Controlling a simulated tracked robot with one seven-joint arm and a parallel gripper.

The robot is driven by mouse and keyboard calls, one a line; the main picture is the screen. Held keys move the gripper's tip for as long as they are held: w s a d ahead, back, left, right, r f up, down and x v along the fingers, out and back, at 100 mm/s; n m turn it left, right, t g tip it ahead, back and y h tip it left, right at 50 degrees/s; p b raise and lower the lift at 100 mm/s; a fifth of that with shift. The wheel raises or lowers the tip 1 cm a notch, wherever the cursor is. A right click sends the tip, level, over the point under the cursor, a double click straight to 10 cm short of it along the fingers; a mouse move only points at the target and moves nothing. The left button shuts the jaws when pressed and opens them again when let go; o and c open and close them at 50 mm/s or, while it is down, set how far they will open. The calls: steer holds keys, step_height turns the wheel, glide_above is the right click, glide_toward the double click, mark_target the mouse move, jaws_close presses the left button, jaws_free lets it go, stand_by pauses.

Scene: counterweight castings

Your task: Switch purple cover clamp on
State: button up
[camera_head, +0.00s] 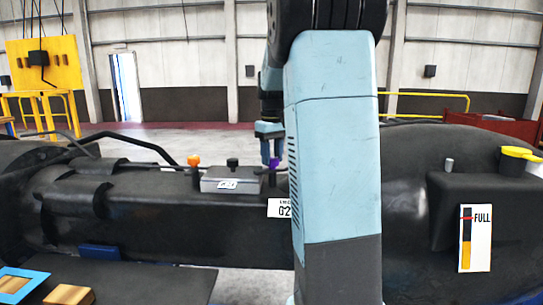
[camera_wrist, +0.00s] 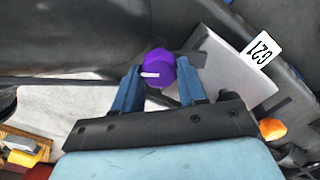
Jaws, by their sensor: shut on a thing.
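The purple cover clamp (camera_wrist: 160,70) is a knob with a pale line across its top. It sits between the two blue fingers of my gripper (camera_wrist: 160,84) in the wrist view, and my gripper is shut on it. The clamp stands at the right end of a grey box cover (camera_head: 232,185) on the dark casting. The cover also shows in the wrist view (camera_wrist: 225,70).
An orange knob (camera_head: 194,160) stands at the cover's left end, and a black knob (camera_head: 232,163) is behind the cover. Dark hoses (camera_head: 125,138) run at the left. My arm blocks the middle.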

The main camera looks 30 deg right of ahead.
mark_target(272, 158)
steer(key=shift+m, duration=2.9)
steer(key=o, duration=1.1)
steer(key=shift+c, duration=0.2)
step_height(272, 158, up, 14)
steer(key=shift+f, duration=0.15)
